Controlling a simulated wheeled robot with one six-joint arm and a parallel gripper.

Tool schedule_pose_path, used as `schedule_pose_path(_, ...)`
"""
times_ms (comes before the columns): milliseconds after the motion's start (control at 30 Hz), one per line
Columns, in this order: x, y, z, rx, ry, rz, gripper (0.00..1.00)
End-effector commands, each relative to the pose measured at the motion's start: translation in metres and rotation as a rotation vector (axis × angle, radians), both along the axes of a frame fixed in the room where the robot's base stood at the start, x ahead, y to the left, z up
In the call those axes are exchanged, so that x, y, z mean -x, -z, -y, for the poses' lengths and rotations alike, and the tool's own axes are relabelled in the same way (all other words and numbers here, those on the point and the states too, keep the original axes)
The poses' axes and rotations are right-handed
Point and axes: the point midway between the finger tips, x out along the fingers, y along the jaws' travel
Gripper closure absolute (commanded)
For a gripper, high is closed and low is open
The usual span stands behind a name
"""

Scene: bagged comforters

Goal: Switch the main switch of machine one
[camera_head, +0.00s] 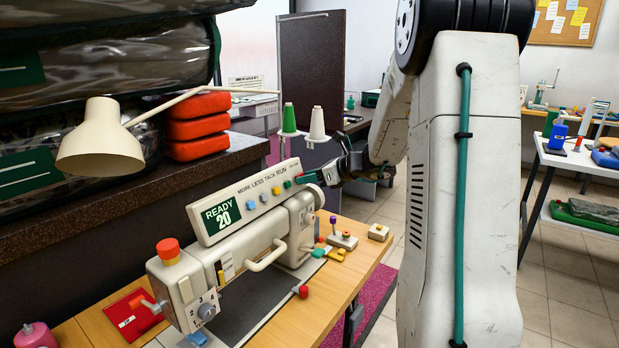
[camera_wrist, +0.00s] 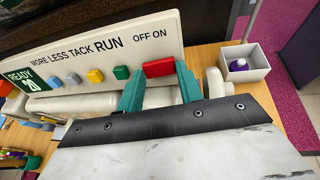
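The sewing machine (camera_head: 225,255) stands on a wooden table, with a slanted white panel (camera_head: 262,198) along its top. The panel has a green display reading READY 20, a row of small coloured buttons and a red switch (camera_wrist: 158,68) under the words OFF ON at its right end. My gripper (camera_wrist: 158,76) is open, its two teal fingers apart, with the tips at either side of the red switch. Whether they touch it I cannot tell. In the head view my gripper (camera_head: 322,176) is at the panel's right end, and the switch is partly hidden there.
A cream lamp (camera_head: 100,145) and stacked red cushions (camera_head: 195,127) stand behind the machine. Thread cones (camera_head: 317,124) rise behind the panel. A small white box (camera_wrist: 244,62) with a purple item is right of the switch. A red-knobbed post (camera_head: 169,252) stands at the machine's left end.

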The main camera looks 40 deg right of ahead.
Motion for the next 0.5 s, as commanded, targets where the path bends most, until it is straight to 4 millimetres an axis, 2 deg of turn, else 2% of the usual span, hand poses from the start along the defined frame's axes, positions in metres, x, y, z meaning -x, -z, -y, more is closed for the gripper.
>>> schedule_pose_path(500, 0.0025, -0.0011, -0.0097, 0.084, 0.269, 0.026, 0.86)
